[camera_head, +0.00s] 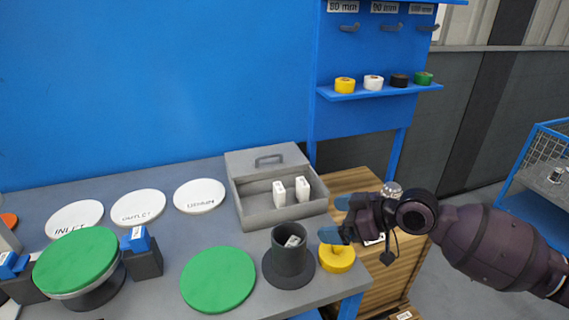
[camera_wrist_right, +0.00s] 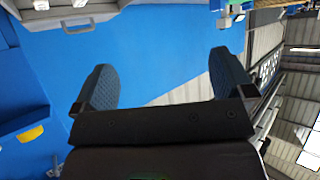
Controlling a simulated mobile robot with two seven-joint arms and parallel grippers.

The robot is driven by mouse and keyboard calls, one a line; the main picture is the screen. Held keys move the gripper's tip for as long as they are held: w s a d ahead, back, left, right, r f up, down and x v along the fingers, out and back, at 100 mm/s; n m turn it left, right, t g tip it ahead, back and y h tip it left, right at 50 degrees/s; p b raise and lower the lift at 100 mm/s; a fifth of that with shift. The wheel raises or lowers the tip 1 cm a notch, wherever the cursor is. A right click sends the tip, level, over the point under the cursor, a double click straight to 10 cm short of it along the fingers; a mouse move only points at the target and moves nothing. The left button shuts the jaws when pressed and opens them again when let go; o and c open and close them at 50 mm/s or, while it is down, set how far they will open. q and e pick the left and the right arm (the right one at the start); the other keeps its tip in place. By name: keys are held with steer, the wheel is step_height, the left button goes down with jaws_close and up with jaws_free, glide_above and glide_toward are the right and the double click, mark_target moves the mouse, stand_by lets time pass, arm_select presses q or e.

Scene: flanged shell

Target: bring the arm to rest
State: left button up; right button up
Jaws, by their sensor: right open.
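My right gripper (camera_head: 338,218) comes in from the right in the head view and hangs over the table's right end, near the yellow roll. In the right wrist view its two blue-padded fingers (camera_wrist_right: 165,85) stand wide apart with nothing between them. The dark flanged shell (camera_head: 291,250) stands upright on the table to the left of the gripper, with a small white labelled piece inside its opening. A yellow roll (camera_head: 337,257) lies beside the shell, just below the gripper. My left gripper is not in view.
A grey open box (camera_head: 250,208) holds two white pieces. A green disc (camera_head: 218,279) lies in front. Another green disc (camera_head: 76,260) sits on a stand between blue-topped blocks. Three white labelled discs lie behind. A wooden cabinet (camera_head: 408,262) stands right; a blue shelf (camera_head: 380,91) holds tape rolls.

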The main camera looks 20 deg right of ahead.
step_height(320, 180, down, 4)
steer(key=w+d+m+t+h, duration=0.1)
steer(key=w+d+t+h, duration=0.15)
steer(key=t, duration=0.25)
steer(key=s+f+m+g+h, duration=0.2)
steer(key=s+f+m+h, duration=0.4)
steer(key=s+f, duration=1.4)
steer(key=shift+s+f+m+h, duration=0.25)
steer(key=shift+s+m+h, duration=0.1)
steer(key=shift+s+m, duration=0.45)
steer(key=shift+s, duration=0.1)
